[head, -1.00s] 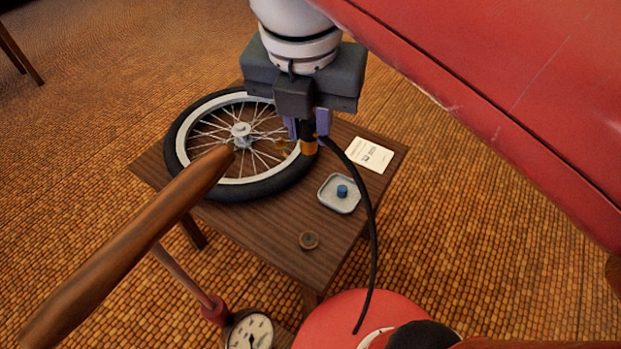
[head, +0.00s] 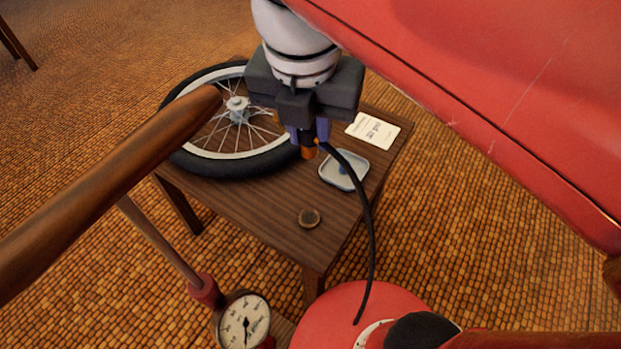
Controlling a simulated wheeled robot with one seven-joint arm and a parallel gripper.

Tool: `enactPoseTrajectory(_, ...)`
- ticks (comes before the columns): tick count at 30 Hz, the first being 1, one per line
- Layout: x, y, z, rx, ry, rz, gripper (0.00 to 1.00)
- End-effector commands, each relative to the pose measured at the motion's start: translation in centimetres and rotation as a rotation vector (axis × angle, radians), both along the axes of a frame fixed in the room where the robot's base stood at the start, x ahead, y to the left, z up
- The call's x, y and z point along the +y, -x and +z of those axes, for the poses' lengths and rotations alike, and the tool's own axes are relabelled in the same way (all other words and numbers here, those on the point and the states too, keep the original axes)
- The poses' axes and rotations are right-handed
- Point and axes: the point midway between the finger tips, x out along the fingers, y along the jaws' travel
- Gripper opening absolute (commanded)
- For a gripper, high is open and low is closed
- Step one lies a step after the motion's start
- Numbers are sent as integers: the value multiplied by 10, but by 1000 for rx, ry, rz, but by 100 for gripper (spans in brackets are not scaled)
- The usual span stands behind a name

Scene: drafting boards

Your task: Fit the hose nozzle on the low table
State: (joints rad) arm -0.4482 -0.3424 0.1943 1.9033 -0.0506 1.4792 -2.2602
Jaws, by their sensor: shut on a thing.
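My gripper (head: 308,133) is shut on the hose nozzle (head: 308,152), a dark piece with an orange end pointing down. It is held over the low table (head: 255,215), at the right edge of the wheel (head: 215,165). The black hose (head: 369,225) runs from the nozzle down and right to the red pump. The wheel lies flat, with a black tyre, pale rim and spokes. My gripper hides the rim's right part, and no valve can be made out. I cannot tell whether the nozzle touches the wheel.
A pale tray (head: 356,183), a printed card (head: 374,131) and a small round brown piece (head: 309,218) lie on the table. A wooden handle (head: 110,180) crosses the left foreground. A gauge (head: 244,321) is below. A large red surface (head: 480,90) fills the upper right.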

Motion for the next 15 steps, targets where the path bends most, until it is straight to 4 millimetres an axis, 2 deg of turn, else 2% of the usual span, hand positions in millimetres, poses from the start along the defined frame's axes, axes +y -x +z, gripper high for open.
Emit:
enactPoseTrajectory(1,0,0,-7,0,0,0,0)
enactPoseTrajectory(15,0,0,-43,0,0,1,0)
